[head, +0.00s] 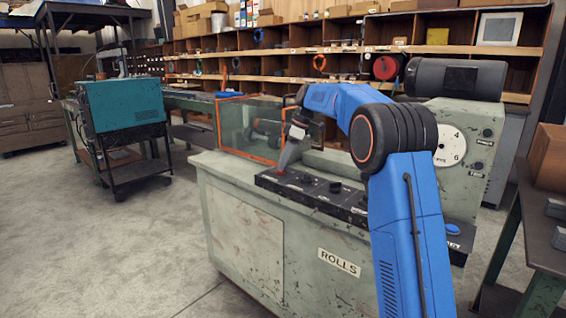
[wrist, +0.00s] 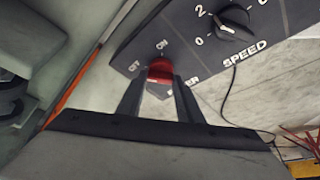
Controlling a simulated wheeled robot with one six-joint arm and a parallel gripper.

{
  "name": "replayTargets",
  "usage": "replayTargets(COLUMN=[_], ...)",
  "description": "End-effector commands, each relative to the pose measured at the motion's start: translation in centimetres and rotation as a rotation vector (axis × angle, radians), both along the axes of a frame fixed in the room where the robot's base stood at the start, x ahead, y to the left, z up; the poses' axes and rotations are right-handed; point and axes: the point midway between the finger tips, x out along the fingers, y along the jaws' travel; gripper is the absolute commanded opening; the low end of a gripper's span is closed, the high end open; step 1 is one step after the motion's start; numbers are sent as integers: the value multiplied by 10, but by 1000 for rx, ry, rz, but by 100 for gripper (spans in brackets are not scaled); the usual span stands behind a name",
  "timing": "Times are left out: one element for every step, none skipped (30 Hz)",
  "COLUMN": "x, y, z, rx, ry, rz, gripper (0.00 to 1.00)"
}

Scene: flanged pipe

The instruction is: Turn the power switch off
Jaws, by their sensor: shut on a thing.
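The power switch is a red knob (wrist: 160,69) on the dark control panel (wrist: 190,30) in the wrist view. Small white labels sit around it, and one below is partly hidden by my fingers. My gripper (wrist: 159,84) has its two dark fingers on either side of the red knob, shut on it. In the head view my gripper (head: 281,168) reaches down to the left end of the panel on the grey-green ROLLS machine (head: 330,225). I cannot tell which label the switch points to.
A black SPEED dial (wrist: 233,22) with numbers is beside the switch. A clear guard with an orange frame (head: 217,125) stands behind the panel. A blue-green box on a cart (head: 122,108) is at left. The floor in front of the machine is clear.

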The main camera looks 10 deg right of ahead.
Motion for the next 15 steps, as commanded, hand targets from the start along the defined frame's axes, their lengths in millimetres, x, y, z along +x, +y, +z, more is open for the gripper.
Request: replayTargets(x=[1, 1, 1, 1, 1, 1, 1, 1, 1, 1, 1, 1, 1, 1, 1], y=[0, 0, 0, 0, 0, 0, 0, 0, 0, 0, -1, -1, -1, -1, -1], z=[0, 0, 0, 0, 0, 1, 1, 1, 1, 1, 1, 1, 1, 1, 1], rx=[1, 1, 1, 0, 1, 1, 1, 0, -1, 0, -1, 0, -1, 0, -1], ry=[-2, -2, -2, -2, -1, -2, -2, -2, -2, -2, -2, -2, -2, -2, -3], rz=[22, 35, 50, 62, 71, 82, 90, 97, 102, 106, 110, 114, 116, 117, 119], gripper=[10, 10, 10, 10, 10, 10, 10, 10, 10, 10, 10, 10, 10, 10, 10])
